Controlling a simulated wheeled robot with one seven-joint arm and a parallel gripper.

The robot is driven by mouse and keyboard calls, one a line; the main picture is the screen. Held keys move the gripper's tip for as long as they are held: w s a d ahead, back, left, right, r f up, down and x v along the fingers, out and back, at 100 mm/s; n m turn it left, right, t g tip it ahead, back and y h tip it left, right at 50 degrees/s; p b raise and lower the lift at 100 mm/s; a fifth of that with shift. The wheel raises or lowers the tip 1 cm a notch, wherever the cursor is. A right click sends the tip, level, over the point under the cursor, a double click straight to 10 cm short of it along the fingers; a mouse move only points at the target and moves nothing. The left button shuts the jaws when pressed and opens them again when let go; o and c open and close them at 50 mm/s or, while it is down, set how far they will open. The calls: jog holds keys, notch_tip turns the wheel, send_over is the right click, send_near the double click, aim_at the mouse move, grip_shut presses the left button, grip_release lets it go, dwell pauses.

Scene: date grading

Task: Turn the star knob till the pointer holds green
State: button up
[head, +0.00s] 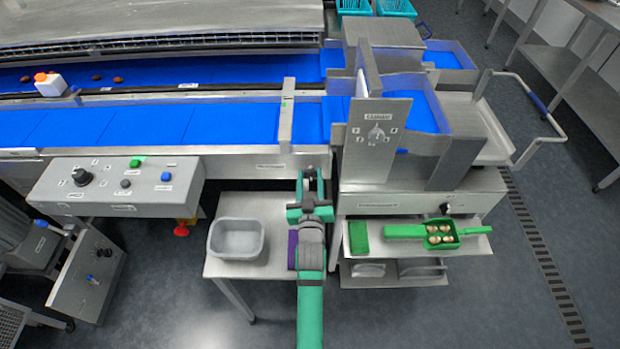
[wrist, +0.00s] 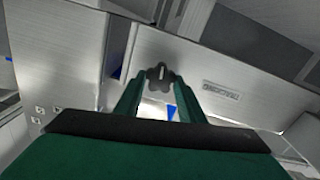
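In the wrist view a dark grey star knob (wrist: 160,77) with a pale raised mark sits on a metal panel. My gripper (wrist: 157,82) has its two green fingers apart, with the knob between or just beyond the tips; contact is not clear. In the head view my gripper (head: 311,182) is at the conveyor's front rail and hides the knob. A small upright metal panel (head: 358,140) to the right carries a pale dial-like part (head: 377,133) with small marks around it. I cannot make out a pointer or a green zone.
A control box (head: 120,187) with buttons and a black knob is at left. A grey tub (head: 237,238) stands on a low table beside my arm. A green scoop (head: 440,233) holding several round items lies on the right shelf. The blue belt (head: 200,120) runs behind the rail.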

jog(key=shift+w+m, duration=0.1)
jog(key=shift+m, duration=1.9)
jog(key=shift+d, duration=0.1)
jog(key=o, duration=1)
jog(key=shift+d, duration=0.1)
jog(key=shift+o, duration=0.2)
jog(key=s, duration=1)
jog(key=shift+s, duration=0.35)
